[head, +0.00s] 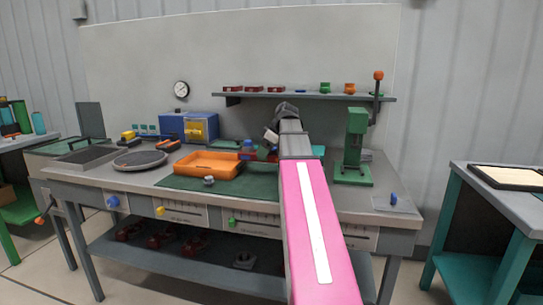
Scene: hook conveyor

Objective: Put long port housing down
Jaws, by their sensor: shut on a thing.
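My gripper (268,142) is at the end of my pink-and-grey arm, over the back of the workbench near the green mat (255,187). It is small in view and partly covered by my own wrist. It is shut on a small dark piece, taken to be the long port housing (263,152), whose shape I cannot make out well. I cannot tell whether the piece touches the bench.
A green press (353,150) stands right of my arm. A shelf (310,96) with small parts hangs above. A round dark plate (140,160) and a blue box with a yellow front (188,127) are at left. The mat's front right is partly hidden by my arm.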

